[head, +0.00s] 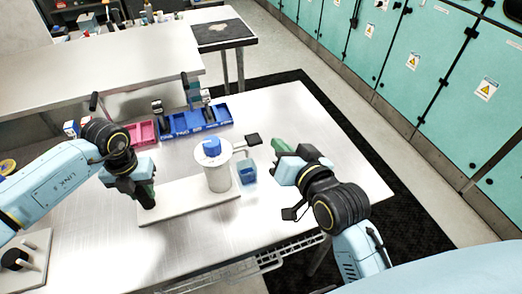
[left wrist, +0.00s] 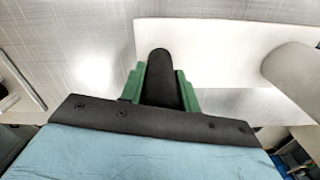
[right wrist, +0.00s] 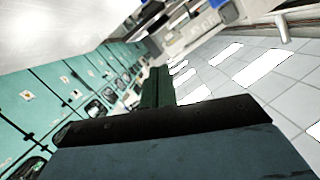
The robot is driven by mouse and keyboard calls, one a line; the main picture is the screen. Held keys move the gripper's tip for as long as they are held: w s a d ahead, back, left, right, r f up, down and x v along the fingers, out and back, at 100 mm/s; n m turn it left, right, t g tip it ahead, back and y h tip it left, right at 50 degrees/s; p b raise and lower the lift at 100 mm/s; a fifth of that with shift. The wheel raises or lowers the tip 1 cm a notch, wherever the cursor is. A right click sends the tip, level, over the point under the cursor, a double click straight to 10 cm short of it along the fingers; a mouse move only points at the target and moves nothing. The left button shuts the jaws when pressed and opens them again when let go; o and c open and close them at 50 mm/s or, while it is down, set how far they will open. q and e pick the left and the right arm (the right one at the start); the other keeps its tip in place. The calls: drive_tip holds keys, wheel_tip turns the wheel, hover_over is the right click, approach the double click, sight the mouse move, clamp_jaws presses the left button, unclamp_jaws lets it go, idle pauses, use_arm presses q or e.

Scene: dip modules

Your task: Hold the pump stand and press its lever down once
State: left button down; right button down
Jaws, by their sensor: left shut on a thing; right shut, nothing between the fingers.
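The pump stand has a long white base plate (head: 180,208), a white cylinder (head: 217,177) with a blue cap, and a side lever ending in a black pad (head: 253,139). My left gripper (head: 146,194) is at the plate's left end, shut on a dark upright grip post; the left wrist view shows the post (left wrist: 162,80) between the green fingers. My right gripper (head: 280,146) is shut and empty, to the right of the pad and apart from it. Its green fingers (right wrist: 157,88) are together in the right wrist view, where no part of the stand can be made out.
A small blue container (head: 246,172) stands right of the cylinder. Blue bins (head: 185,124) and a pink bin (head: 143,132) line the table's back. A white block with pegs (head: 25,262) is at front left. The table's front right is clear.

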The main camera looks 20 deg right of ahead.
drive_tip(key=shift+v, duration=1.5)
use_arm(q)
drive_tip(key=c, duration=0.9)
unclamp_jaws()
drive_tip(key=shift+c, duration=0.2)
use_arm(e)
drive_tip(key=shift+r, duration=0.1)
use_arm(q)
drive_tip(key=shift+r+p, duration=2.3)
drive_tip(key=shift+r, duration=0.9)
drive_tip(key=shift+r+p, duration=0.35)
drive_tip(key=shift+r, duration=0.2)
use_arm(e)
drive_tip(key=shift+r, duration=2.6)
use_arm(q)
drive_tip(key=shift+r, duration=0.1)
use_arm(e)
drive_tip(key=shift+r, duration=0.1)
